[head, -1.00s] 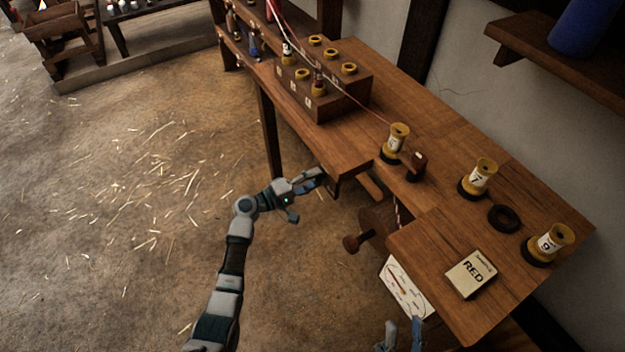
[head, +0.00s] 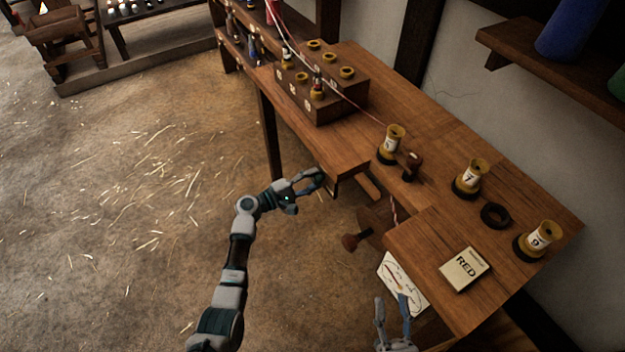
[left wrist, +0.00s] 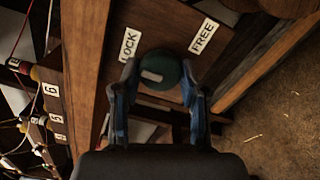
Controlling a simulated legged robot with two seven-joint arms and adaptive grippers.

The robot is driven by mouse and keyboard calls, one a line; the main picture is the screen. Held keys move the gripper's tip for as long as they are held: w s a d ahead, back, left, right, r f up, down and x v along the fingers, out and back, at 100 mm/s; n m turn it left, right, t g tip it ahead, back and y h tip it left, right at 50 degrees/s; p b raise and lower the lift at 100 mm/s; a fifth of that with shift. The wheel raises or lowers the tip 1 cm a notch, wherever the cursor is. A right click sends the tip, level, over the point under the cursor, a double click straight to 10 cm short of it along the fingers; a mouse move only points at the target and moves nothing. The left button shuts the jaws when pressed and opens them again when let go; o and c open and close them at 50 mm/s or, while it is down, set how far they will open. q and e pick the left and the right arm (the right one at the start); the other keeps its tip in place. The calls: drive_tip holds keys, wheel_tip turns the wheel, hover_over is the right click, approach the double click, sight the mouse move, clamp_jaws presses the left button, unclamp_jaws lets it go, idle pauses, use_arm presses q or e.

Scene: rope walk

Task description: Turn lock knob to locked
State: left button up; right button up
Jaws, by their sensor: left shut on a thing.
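The lock knob (left wrist: 163,68) is round and dark green with a pale pointer mark. It shows in the left wrist view, on a wooden panel between a LOCK label (left wrist: 129,45) and a FREE label (left wrist: 203,37). The pale mark lies on the knob's left side. My left gripper (left wrist: 159,78) is shut on the knob, one finger on each side. In the head view my left gripper (head: 314,182) is at the bench's near edge, and the knob cannot be made out there. My right gripper (head: 393,312) is low in the head view, fingers apart, with nothing visible between them.
A dial sheet (head: 402,285) is beside my right gripper. Open floor lies left.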

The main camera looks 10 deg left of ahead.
use_arm(q)
drive_tip(key=shift+w+a+f, duration=0.1)
drive_tip(key=shift+a+f, duration=0.05)
drive_tip(key=shift+a, duration=0.05)
drive_tip(key=o, duration=1.1)
drive_tip(key=shift+f, duration=0.1)
drive_tip(key=v, duration=1.2)
